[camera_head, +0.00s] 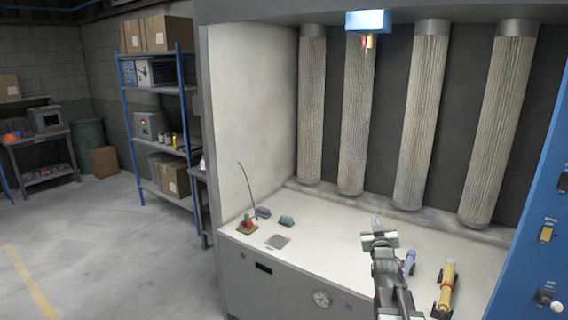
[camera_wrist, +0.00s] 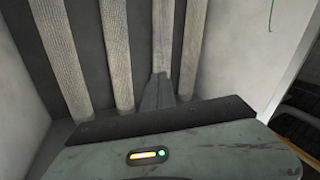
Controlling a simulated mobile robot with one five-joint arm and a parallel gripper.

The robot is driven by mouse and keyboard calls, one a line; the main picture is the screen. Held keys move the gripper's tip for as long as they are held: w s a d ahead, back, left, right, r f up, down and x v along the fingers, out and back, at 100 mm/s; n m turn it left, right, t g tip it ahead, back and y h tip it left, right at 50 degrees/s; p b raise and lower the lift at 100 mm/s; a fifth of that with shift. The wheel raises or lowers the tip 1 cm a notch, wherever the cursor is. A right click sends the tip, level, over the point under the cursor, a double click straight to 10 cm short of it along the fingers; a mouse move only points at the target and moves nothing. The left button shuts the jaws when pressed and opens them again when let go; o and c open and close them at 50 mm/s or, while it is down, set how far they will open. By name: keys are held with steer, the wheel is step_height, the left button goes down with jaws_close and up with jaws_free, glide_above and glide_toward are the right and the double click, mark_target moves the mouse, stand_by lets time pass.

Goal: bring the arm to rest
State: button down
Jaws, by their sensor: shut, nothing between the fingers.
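My gripper (camera_head: 376,222) is raised over the white bench of the hood, in front of the hanging ribbed hoses. It is shut and empty. In the wrist view my gripper (camera_wrist: 158,90) shows its dark fingers together, pointing toward the hoses. The fingers appear clear of the hoses. My arm comes up from the bottom edge of the head view and hides part of the bench.
Several ribbed hoses (camera_head: 419,115) hang along the back. On the white bench (camera_head: 330,235) lie a yellow cylinder (camera_head: 447,287), a blue-violet one (camera_head: 409,262), a purple block (camera_head: 263,212), a green block (camera_head: 286,220) and a red item with a thin rod (camera_head: 247,224).

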steer(key=s+a+f+g+y+b, duration=0.1)
steer(key=s+a+f+g, duration=0.2)
steer(key=a+f, duration=0.35)
steer(key=s+a+f+n+g+y, duration=0.1)
steer(key=s+a+f+g+y, duration=0.1)
steer(key=s+a+f+g, duration=0.35)
steer(key=s+a+f+g+y+b, duration=0.1)
steer(key=s+a+f, duration=0.1)
steer(key=a+f, duration=0.55)
steer(key=s+f+g, duration=0.3)
steer(key=s+g, duration=0.1)
steer(key=s, duration=0.4)
steer(key=s+d+f+m+g, duration=0.1)
steer(key=s+f+g, duration=0.2)
steer(key=s, duration=0.4)
steer(key=shift+s+f+g, duration=0.2)
steer(key=shift+s+g, duration=0.15)
steer(key=shift+g, duration=0.2)
